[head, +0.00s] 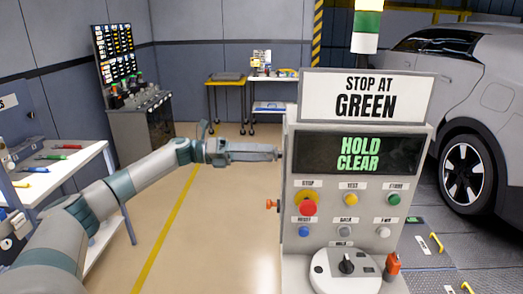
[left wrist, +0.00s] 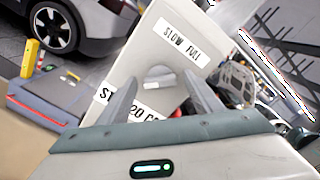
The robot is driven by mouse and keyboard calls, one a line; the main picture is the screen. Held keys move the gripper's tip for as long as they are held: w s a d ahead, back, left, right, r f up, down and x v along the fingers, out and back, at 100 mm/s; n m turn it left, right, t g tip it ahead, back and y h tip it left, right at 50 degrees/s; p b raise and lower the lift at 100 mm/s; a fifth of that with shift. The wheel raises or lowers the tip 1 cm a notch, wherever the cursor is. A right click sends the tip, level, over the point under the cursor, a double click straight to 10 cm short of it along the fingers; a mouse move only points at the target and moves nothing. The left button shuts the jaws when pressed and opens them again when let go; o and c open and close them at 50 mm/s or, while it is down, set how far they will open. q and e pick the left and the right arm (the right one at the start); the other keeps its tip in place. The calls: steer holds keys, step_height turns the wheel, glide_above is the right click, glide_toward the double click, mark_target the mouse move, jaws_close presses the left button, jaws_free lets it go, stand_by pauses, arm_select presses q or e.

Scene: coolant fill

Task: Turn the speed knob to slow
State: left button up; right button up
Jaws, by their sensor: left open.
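The speed knob (left wrist: 158,74) is a grey round knob on a pale side face of the console, under a white label (left wrist: 181,44) reading "SLOW FULL". Its setting is too small to tell. In the head view that face is turned away and the knob is hidden. My left gripper (head: 277,154) reaches in from the left, its tips at the console's left edge. In the left wrist view its two fingers (left wrist: 163,84) are apart, with the knob between and beyond them. I cannot tell whether they touch it. My right gripper is not in view.
The console's screen (head: 358,154) reads "HOLD CLEAR" under a "STOP AT GREEN" sign (head: 366,98). An orange part (head: 271,204) sticks out below my gripper. A shelf (head: 60,170) stands left; the floor between is clear.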

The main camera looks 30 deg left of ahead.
arm_select(q)
steer(key=c, duration=1.1)
steer(key=shift+o, duration=0.2)
steer(key=shift+n, duration=0.4)
steer(key=shift+f+n+p, duration=0.15)
steer(key=shift+n+p, duration=3)
steer(key=shift+n, duration=5.45)
